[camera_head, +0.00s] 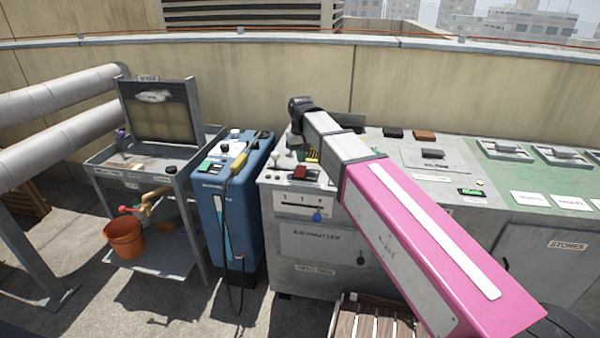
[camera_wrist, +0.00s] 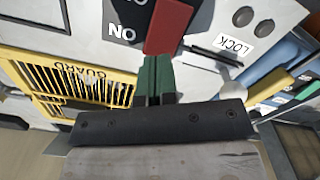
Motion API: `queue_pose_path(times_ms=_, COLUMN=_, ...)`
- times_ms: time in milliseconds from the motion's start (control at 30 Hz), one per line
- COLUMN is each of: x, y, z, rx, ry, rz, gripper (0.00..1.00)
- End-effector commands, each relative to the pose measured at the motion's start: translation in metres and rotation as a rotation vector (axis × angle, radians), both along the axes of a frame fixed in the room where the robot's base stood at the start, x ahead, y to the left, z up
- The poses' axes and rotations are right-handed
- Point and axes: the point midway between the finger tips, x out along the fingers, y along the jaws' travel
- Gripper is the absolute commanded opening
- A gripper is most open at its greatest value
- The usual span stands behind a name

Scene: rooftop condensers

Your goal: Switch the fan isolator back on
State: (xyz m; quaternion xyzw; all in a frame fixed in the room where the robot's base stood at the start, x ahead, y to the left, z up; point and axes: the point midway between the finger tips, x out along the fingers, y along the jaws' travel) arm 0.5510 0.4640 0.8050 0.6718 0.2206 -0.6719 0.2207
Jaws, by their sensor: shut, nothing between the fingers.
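The fan isolator appears to be the red handle (camera_wrist: 168,25) beside a black plate (camera_wrist: 125,22) in the wrist view. The plate's lettering appears as "NO", probably ON upside down; the rest is cut off. In the head view a red block (camera_head: 302,173) sits on the grey bench top, left of my arm. My gripper (camera_wrist: 158,62) shows in the wrist view as two narrow green fingers, shut together and empty. Their tips are at the near end of the red handle; I cannot tell if they touch it.
A yellow grille (camera_wrist: 75,85) marked GUARD lies left of my fingers, and a LOCK label (camera_wrist: 232,45) lies right. A blue cabinet (camera_head: 222,215) stands left of the grey bench (camera_head: 320,243). A sink stand (camera_head: 150,185) and orange bucket (camera_head: 124,238) are farther left.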

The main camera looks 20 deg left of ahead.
Motion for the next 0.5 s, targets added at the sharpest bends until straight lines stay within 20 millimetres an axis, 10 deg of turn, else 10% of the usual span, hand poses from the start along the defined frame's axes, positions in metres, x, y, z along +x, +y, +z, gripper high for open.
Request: queue_pose_path(times_ms=500, x=0.0000, y=0.0000, z=-0.0064, rx=0.000, ry=0.000, rz=0.000, gripper=0.00)
